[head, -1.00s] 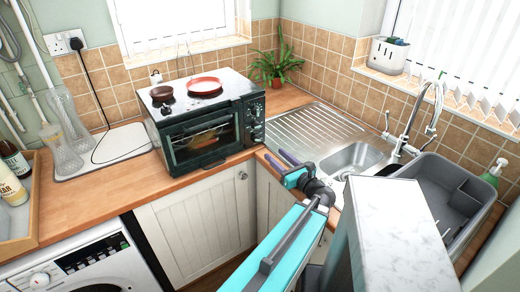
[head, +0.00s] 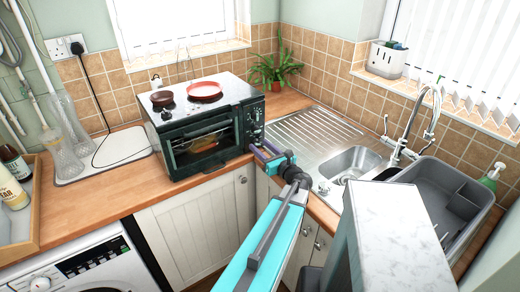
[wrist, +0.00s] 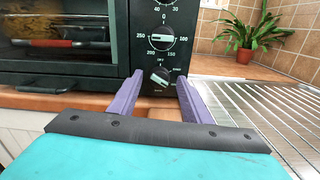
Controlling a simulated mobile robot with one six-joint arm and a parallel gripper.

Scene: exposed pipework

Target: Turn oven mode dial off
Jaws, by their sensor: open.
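The black toaster oven (head: 180,128) stands on the wooden counter, with its dial panel on the right of its door. In the wrist view, the lowest dial (wrist: 160,77) has its grip turned at a slant; its markings are too small to read. The middle dial (wrist: 160,38), with temperature numbers, sits above it, and a top dial is cut off by the frame. My gripper (wrist: 160,80) is open, its purple fingers on either side of the lowest dial in the picture. I cannot tell whether they touch it. In the head view my gripper (head: 258,150) is at the oven's lower right.
A metal sink (head: 353,160) with drainer lies to the right. A potted plant (head: 276,70) stands behind. A grey dish tub (head: 450,190) is at the far right.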

